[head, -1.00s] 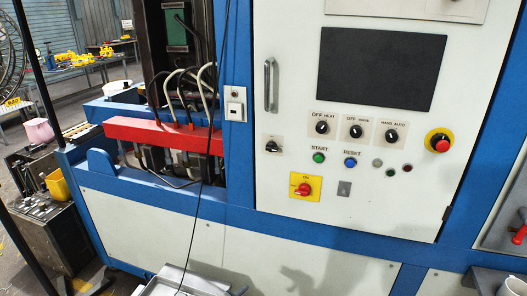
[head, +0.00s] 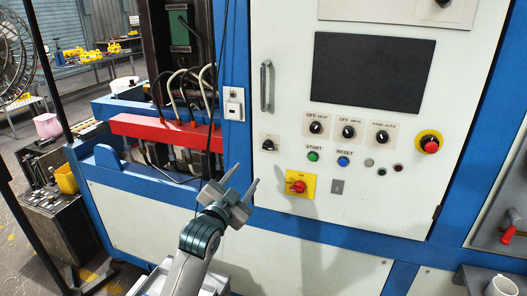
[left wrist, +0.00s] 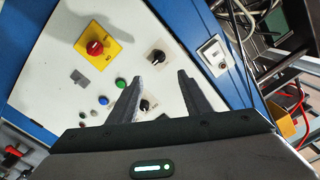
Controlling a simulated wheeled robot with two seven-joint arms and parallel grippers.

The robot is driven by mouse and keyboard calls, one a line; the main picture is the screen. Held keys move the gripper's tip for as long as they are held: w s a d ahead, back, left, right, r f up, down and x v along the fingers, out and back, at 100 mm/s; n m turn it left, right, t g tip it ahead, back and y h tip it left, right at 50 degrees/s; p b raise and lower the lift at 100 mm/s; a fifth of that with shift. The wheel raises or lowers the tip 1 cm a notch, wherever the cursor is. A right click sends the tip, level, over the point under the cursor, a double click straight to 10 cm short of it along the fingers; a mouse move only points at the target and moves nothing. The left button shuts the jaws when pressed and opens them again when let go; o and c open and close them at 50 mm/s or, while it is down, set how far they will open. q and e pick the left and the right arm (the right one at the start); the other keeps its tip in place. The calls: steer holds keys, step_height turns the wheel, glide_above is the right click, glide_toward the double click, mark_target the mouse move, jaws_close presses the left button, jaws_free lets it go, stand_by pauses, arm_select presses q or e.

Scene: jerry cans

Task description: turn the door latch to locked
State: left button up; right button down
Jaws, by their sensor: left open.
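The door latch (head: 268,145) is a small black knob on a pale plate at the left side of the white cabinet door (head: 350,190), below the door's handle. It also shows in the left wrist view (left wrist: 157,57), just beyond the gap between the fingers. Its exact turn angle is too small to read. My left gripper (head: 246,176) is open and empty, below and left of the latch in the head view. Its two dark fingers (left wrist: 159,77) are apart and point toward the door. My right gripper is not in view.
The red rotary switch on a yellow plate (head: 298,187) is close to the latch. Green (head: 313,156) and blue (head: 343,161) buttons and black selector knobs (head: 316,127) are to the right. The metal door handle (head: 266,86) is above. A black cable hangs at the left.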

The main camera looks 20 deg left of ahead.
arm_select(q)
steer(key=shift+w, duration=0.15)
steer(key=p, duration=0.5)
glide_toward(266, 148)
steer(key=w, duration=0.6)
steer(key=shift+w, duration=0.4)
steer(key=shift+w+f+p, duration=0.15)
steer(key=shift+w+p, duration=0.25)
steer(key=shift+w, duration=0.55)
steer(key=shift+c, duration=0.7)
steer(key=shift+d, duration=0.1)
steer(key=c, duration=0.8)
steer(key=shift+o, duration=0.2)
